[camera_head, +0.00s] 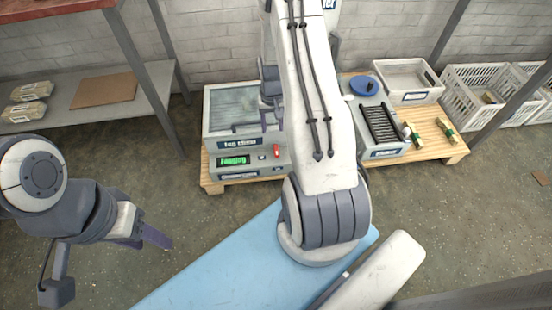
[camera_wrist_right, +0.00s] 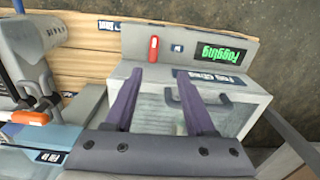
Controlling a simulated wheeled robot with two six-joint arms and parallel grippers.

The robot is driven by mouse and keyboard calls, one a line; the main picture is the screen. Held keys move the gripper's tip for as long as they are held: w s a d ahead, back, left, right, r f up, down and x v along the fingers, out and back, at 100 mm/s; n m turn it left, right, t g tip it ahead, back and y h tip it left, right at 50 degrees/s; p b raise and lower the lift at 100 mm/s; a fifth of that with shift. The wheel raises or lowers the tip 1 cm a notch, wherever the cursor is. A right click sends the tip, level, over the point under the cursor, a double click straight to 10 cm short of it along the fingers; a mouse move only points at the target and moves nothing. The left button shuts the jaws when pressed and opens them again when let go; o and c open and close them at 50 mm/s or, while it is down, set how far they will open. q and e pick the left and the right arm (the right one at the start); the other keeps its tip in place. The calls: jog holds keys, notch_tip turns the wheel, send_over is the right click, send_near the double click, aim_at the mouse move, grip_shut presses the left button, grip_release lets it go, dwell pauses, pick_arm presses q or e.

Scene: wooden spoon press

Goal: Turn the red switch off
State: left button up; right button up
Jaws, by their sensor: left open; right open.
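The red switch (camera_head: 276,151) sits on the sloped front panel of a grey machine (camera_head: 222,121), right of a lit green display (camera_head: 235,160). In the right wrist view the red switch (camera_wrist_right: 153,48) stands out from the panel beside the green display (camera_wrist_right: 212,52), which reads "Fogging" upside down. My right gripper (camera_head: 273,116) is open and empty over the machine's right side. In the wrist view its two purple fingers (camera_wrist_right: 158,73) point toward the panel, with the switch beyond their tips, apparently untouched. My left gripper (camera_head: 148,240) is open and empty at the lower left, far from the machine.
A second red-orange part (camera_wrist_right: 30,117) shows on neighbouring equipment. White crates (camera_head: 478,97) stand right; a shelf (camera_head: 65,115) stands left.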

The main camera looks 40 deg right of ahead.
aim_at(276, 149)
jog(key=f+b, duration=0.2)
jog(key=f, duration=0.2)
jog(key=f+b, duration=0.2)
jog(key=f, duration=0.2)
jog(key=d+f+b, duration=0.1)
jog(key=f+b, duration=0.1)
jog(key=f, duration=0.2)
jog(key=shift+s+d+f, duration=0.1)
jog(key=shift+s+f, duration=0.1)
jog(key=shift+f, duration=0.1)
pick_arm(q)
notch_tip(276, 149, down, 7)
jog(key=shift+r, duration=0.15)
pick_arm(e)
grip_shut()
